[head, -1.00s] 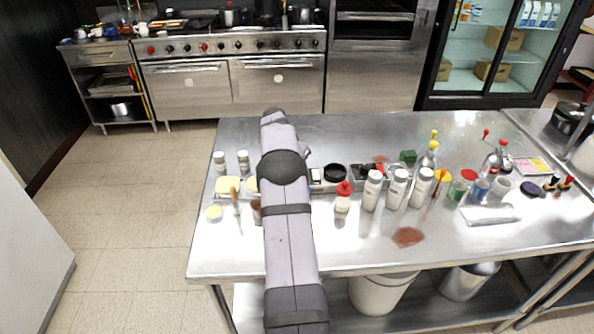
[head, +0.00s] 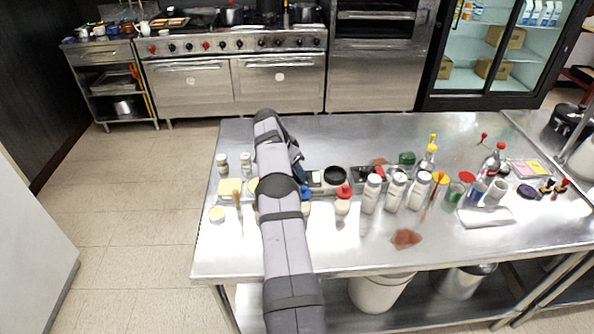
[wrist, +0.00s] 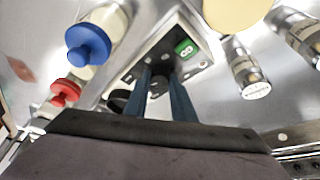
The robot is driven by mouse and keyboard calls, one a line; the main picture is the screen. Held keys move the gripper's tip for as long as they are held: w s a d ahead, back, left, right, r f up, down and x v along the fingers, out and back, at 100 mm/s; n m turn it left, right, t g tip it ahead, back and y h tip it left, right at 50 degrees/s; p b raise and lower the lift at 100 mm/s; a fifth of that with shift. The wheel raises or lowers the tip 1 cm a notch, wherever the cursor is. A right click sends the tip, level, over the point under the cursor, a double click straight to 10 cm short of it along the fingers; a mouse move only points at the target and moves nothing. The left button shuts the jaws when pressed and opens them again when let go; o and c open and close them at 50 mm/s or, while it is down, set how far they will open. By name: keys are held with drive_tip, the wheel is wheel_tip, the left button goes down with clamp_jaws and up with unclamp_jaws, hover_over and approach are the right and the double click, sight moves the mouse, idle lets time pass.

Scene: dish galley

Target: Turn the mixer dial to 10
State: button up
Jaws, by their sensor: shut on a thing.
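The mixer dial (wrist: 158,86) is a small dark knob on a light panel (wrist: 205,62) in the wrist view. My gripper (wrist: 160,78) is shut on the dial, with its two blue fingers on either side of it. A green display (wrist: 187,48) with a white digit, which looks like an 8, sits on the panel just beyond the fingers. In the head view my arm hides the dial and the fingertips.
A blue-capped bottle (wrist: 88,44) and a red-capped bottle (wrist: 66,90) stand left of the panel in the wrist view. White shakers (head: 371,194) and several other bottles stand on the steel table (head: 340,250) to the right. The table's front is mostly clear.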

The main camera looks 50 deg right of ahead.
drive_tip(key=shift+a+f, duration=0.1)
drive_tip(key=shift+f, duration=0.05)
idle(0.3)
drive_tip(key=o, duration=1)
drive_tip(key=shift+b+v, duration=0.4)
drive_tip(key=shift+v, duration=0.4)
drive_tip(key=shift+b+v, duration=0.7)
drive_tip(key=shift+v, duration=2.2)
